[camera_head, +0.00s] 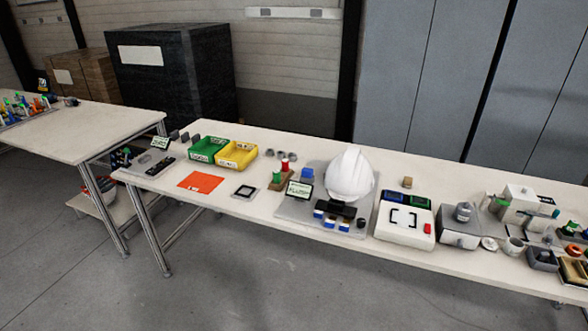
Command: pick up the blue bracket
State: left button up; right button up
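Several small blue pieces with white parts (331,221) sit in and around a black holder (336,207) in front of a white helmet shell (350,177). Another blue block-like thing (307,174) stands on the table just left of the helmet. They are too small for me to tell which one is the blue bracket. Neither of my grippers is in view.
The long white table (215,197) also holds a green bin (207,149), a yellow bin (237,155), an orange sheet (201,182), a white box (404,224) and grey equipment at the right. A second table (75,130) stands left. The floor in front is clear.

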aim_at(306, 172)
jog(key=u, duration=1.9)
jog(key=i, duration=2)
jog(key=z, duration=2.7)
